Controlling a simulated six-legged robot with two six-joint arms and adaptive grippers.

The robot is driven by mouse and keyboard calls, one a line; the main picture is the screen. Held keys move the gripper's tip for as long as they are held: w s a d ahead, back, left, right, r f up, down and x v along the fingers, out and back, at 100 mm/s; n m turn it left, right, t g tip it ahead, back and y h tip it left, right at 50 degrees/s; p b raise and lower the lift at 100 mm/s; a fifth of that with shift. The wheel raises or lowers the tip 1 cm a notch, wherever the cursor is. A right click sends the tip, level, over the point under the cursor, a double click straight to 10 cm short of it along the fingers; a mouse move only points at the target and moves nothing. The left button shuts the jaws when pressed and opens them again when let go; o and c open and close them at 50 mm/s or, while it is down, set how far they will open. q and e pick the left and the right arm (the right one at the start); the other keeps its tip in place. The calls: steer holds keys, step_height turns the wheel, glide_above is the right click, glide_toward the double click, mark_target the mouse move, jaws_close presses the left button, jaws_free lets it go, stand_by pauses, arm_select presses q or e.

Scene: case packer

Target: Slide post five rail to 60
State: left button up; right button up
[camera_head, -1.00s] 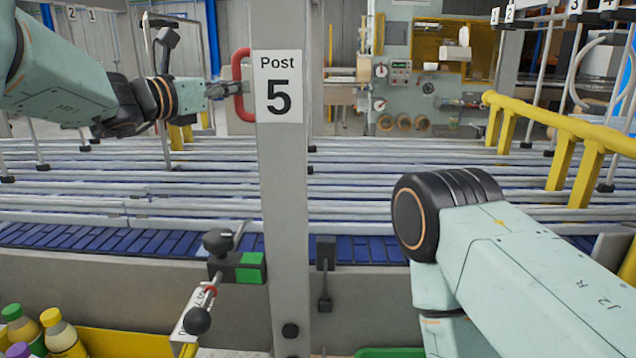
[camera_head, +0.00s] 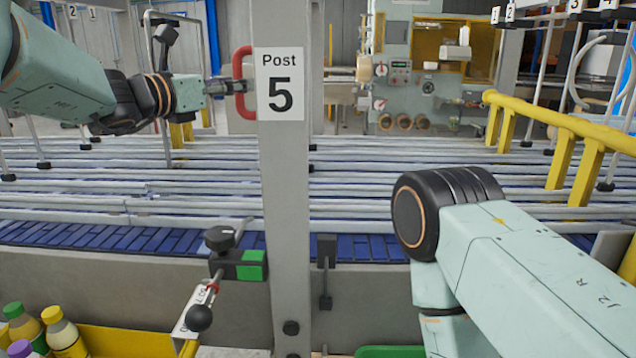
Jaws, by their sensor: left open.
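The grey upright post (camera_head: 285,190) with a white "Post 5" sign (camera_head: 280,84) stands in the middle of the view. A red handle (camera_head: 240,80) sticks out from its left side, level with the sign. My left gripper (camera_head: 238,87) is open at the red handle; I cannot tell whether it touches it. Low on the post's left is a clamp with a black knob (camera_head: 220,238), a green block (camera_head: 252,265) and a rod ending in a black ball (camera_head: 199,318). Any scale reading is too small to tell. My right arm shows at the right, its gripper out of view.
Long pale guide rails (camera_head: 400,180) run across behind the post above a blue conveyor belt (camera_head: 120,238). A yellow railing (camera_head: 560,122) stands at the right. Bottles (camera_head: 62,332) stand in a yellow crate (camera_head: 130,340) at the lower left.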

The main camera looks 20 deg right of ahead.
arm_select(q)
steer(key=b+v, duration=0.4)
steer(key=v, duration=0.2)
steer(key=shift+s+a, duration=0.25)
steer(key=shift+a, duration=0.05)
stand_by(0.4)
